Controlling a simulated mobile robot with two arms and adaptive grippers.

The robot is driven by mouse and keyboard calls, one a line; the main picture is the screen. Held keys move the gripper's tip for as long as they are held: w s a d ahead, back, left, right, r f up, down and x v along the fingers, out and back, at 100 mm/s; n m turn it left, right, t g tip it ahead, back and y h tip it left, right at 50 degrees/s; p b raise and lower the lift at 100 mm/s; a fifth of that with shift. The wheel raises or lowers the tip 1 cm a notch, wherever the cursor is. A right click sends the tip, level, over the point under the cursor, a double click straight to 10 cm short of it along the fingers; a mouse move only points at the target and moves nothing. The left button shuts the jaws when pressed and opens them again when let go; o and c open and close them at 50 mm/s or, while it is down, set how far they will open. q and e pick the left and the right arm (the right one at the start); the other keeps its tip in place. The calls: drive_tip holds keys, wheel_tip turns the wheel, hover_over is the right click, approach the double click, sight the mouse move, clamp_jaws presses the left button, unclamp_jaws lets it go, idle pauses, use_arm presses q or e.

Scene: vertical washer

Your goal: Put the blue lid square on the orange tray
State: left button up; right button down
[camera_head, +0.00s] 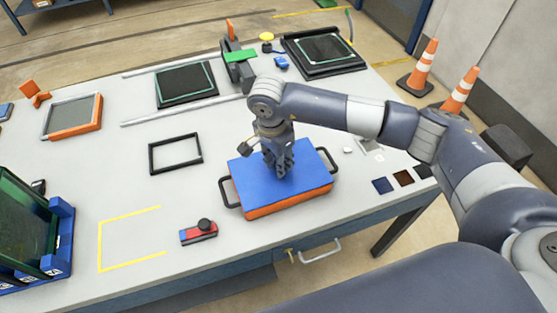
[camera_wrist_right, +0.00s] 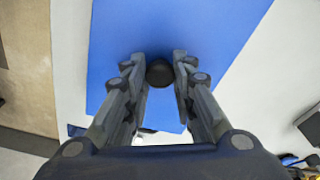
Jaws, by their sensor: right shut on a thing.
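The blue lid (camera_head: 305,178) lies over the orange tray (camera_head: 291,203) on the table, and the tray's orange side shows below the lid's front edge. The lid looks nearly in line with the tray; I cannot tell if it is fully seated. My right gripper (camera_head: 278,168) points down at the middle of the lid. In the right wrist view, my right gripper (camera_wrist_right: 160,80) has its fingers on both sides of a round black knob (camera_wrist_right: 160,72) on the blue lid (camera_wrist_right: 240,30) and is shut on it. My left gripper is not in view.
The tray has black handles (camera_head: 228,193) at its ends. A black frame (camera_head: 175,154), a red and blue block with a black knob (camera_head: 198,232) and yellow tape (camera_head: 130,267) lie to the left. Small colour squares (camera_head: 383,186) lie right of the tray. A blue rack (camera_head: 62,240) stands at the left edge.

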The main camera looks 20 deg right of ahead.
drive_tip(key=shift+b, duration=0.4)
idle(0.5)
drive_tip(key=c, duration=1.2)
unclamp_jaws()
drive_tip(key=shift+c, duration=0.2)
drive_tip(key=o, duration=0.5)
drive_tip(key=shift+r+p, duration=1.4)
drive_tip(key=shift+r, duration=2.1)
